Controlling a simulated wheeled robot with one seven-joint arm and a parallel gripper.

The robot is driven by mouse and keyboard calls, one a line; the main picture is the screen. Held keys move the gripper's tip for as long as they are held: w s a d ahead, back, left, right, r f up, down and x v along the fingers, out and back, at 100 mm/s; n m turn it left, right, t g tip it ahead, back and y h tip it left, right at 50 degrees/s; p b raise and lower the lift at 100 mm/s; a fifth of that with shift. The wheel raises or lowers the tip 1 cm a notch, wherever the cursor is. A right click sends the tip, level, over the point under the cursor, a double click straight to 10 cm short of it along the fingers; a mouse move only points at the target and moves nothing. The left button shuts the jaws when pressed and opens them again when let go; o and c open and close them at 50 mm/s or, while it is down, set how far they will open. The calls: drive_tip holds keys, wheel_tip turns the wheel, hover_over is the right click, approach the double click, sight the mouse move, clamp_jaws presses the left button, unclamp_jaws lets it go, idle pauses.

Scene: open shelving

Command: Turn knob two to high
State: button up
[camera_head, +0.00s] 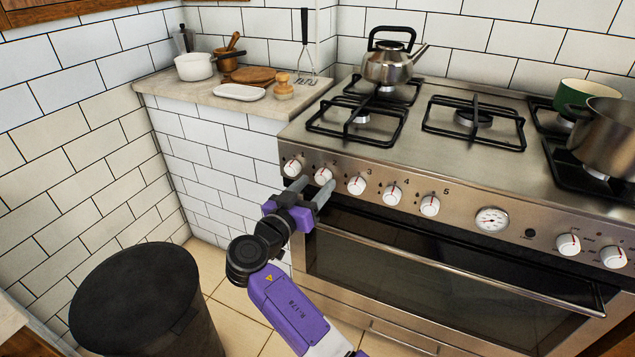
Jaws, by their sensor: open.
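Knob two (323,175) is a round white knob with a red mark, on the steel front panel of the stove (460,215). It is second from the left, beside a small printed 2. Its red mark appears close to upright, but it is small. My gripper (314,185) is open, with its two grey fingers pointing at the panel. One fingertip is between knob one (292,167) and knob two, and the other is just right of and below knob two. I cannot tell whether either finger touches the knob.
Knob three (357,185) is close on the right, with more knobs beyond. The oven handle (450,268) runs below the panel. A kettle (388,66) and a steel pot (608,138) stand on the stove top. A black-lidded bin (135,295) stands left of my arm.

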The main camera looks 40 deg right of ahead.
drive_tip(key=shift+x, duration=1.1)
